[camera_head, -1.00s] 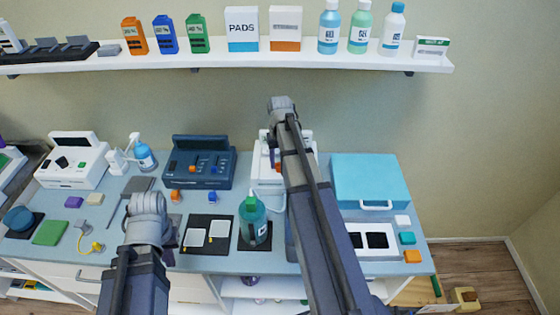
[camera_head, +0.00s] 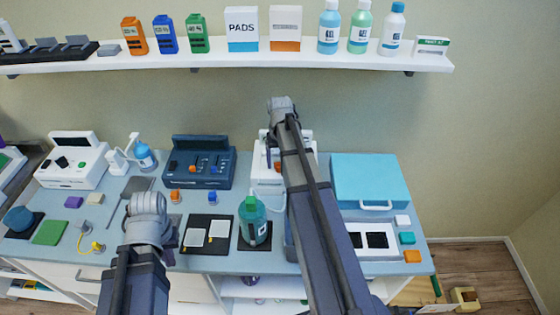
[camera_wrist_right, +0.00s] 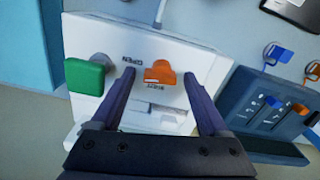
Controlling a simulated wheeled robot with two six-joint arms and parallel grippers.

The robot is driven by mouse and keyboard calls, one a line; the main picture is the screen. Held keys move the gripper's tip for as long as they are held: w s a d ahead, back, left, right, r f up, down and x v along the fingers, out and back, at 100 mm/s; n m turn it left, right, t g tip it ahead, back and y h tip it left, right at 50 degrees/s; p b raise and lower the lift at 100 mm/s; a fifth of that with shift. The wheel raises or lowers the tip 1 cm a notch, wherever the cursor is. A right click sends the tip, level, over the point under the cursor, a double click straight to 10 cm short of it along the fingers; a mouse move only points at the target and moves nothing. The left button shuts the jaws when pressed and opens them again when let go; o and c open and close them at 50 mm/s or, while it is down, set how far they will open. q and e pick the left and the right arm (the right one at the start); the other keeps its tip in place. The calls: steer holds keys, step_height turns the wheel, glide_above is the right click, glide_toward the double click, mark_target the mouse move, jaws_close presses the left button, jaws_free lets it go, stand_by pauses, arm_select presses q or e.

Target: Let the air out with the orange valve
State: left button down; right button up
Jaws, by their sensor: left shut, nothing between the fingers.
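The orange valve (camera_wrist_right: 160,73) is a small handle on the front of a white device (camera_wrist_right: 145,50), beside a green knob (camera_wrist_right: 88,76). My right gripper (camera_wrist_right: 157,80) is open in the right wrist view, one finger on each side of the valve, with gaps showing. In the head view the white device (camera_head: 268,172) stands at the back of the counter, and my right arm covers part of it and the right gripper. My left gripper (camera_head: 172,238) is shut and empty low over the counter, partly hidden by its own arm.
A dark blue device (camera_head: 200,168) stands left of the white one. A green pump bottle (camera_head: 254,222) stands in front of it, close to my right arm. A turquoise case (camera_head: 370,180) is on the right. A shelf (camera_head: 230,60) with bottles and boxes runs above.

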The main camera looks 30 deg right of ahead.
mark_target(280, 163)
steer(key=shift+r, duration=0.15)
step_height(280, 163, up, 8)
steer(key=p, duration=0.8)
steer(key=shift+f, duration=0.2)
steer(key=shift+f, duration=0.1)
